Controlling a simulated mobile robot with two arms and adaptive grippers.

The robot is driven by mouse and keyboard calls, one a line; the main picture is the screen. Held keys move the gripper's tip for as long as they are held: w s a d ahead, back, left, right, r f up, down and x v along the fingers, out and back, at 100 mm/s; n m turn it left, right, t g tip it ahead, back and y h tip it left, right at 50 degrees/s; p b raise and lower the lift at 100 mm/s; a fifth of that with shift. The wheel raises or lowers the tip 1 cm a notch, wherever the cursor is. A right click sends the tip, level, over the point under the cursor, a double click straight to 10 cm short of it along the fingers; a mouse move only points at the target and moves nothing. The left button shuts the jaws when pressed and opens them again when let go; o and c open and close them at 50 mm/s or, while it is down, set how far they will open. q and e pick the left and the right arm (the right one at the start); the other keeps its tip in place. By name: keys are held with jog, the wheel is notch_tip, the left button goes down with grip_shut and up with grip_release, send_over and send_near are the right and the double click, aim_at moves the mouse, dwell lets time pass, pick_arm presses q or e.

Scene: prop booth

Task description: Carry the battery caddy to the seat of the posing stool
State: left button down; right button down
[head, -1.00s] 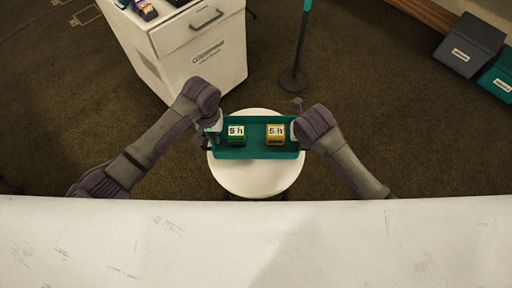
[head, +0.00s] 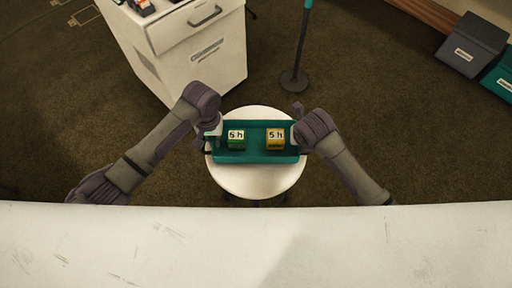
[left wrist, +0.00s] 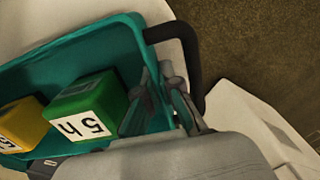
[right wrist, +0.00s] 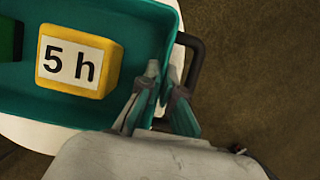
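The battery caddy (head: 256,156) is a teal tray with a dark handle at each end, holding a green block (head: 236,140) and a yellow block (head: 275,139), both marked "5 h". It lies level over the round white seat of the posing stool (head: 256,184); whether it touches the seat cannot be told. My left gripper (left wrist: 155,80) is at its left end, fingers closed about the end wall beside the handle. My right gripper (right wrist: 164,72) is likewise closed about the right end wall. The gripped spots are partly hidden by the fingers.
A white drawer cabinet (head: 190,60) stands behind the stool to the left. A post with a round dark base (head: 293,80) stands behind to the right. Grey (head: 470,45) and teal (head: 499,80) boxes are at far right. A white surface (head: 256,245) fills the near edge.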

pick_arm(q)
jog(key=shift+f, duration=0.45)
pick_arm(e)
jog(key=shift+f, duration=0.4)
pick_arm(q)
jog(key=c, duration=1.3)
grip_release()
jog(key=shift+r, duration=0.1)
pick_arm(e)
jog(key=c, duration=1.3)
grip_release()
jog(key=shift+d, duration=0.1)
pick_arm(q)
jog(key=shift+a+r, duration=0.1)
pick_arm(e)
jog(key=shift+r, duration=0.15)
